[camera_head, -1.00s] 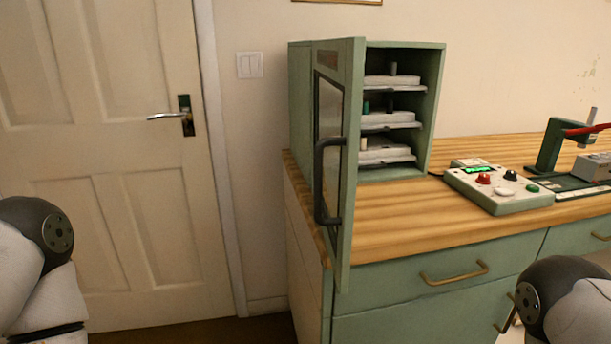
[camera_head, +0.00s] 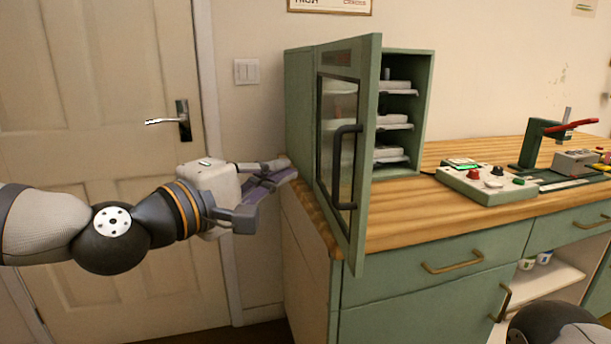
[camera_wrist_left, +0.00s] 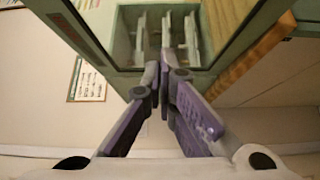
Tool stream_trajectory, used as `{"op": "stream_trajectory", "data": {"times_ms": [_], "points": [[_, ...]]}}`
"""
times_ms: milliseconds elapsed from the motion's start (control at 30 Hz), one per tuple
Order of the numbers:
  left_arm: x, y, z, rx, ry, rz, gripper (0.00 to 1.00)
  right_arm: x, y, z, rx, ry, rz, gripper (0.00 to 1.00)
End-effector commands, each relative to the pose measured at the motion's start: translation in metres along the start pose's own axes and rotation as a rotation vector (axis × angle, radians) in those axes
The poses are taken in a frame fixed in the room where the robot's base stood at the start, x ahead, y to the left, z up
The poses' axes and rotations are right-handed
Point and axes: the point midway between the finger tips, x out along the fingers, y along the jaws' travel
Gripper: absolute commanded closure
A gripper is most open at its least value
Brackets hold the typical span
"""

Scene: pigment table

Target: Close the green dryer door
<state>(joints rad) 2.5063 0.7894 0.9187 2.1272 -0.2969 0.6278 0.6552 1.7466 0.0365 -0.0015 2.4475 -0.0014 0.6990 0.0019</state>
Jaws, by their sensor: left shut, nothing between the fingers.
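The green dryer door (camera_head: 367,160) stands open in the head view, swung out toward the front of the counter. It has a glass pane and a dark bar handle (camera_head: 346,170) on its outer face. The green dryer (camera_head: 425,110) stands behind it with trays on its shelves. My left gripper (camera_head: 288,167) is shut and empty, to the left of the door's outer face near the dryer's left side. In the left wrist view its fingertips (camera_wrist_left: 160,66) point at the dryer, whose trays show beyond them; contact cannot be told. My right gripper is out of view.
A wooden counter (camera_head: 435,208) carries a control box (camera_head: 485,185) and a press with a red lever (camera_head: 545,140) to the right. Green drawers (camera_head: 440,262) lie below. A white room door (camera_head: 90,90) stands behind my left arm.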

Motion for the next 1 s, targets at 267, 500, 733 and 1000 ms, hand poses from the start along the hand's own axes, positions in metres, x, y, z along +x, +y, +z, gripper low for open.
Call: {"op": "stream_trajectory", "data": {"times_ms": [267,500,733,1000], "points": [[0.022,0.003,0.031,0.003,-0.003,0.002,1.0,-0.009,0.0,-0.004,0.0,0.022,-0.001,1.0],[0.024,0.0,0.039,0.0,0.0,-0.001,1.0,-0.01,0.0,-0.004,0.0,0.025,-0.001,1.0],[0.024,-0.001,0.039,0.0,0.0,-0.001,1.0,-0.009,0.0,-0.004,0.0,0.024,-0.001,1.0],[0.039,-0.001,0.058,0.001,-0.021,-0.002,1.0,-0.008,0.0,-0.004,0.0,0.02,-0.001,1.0]]}}
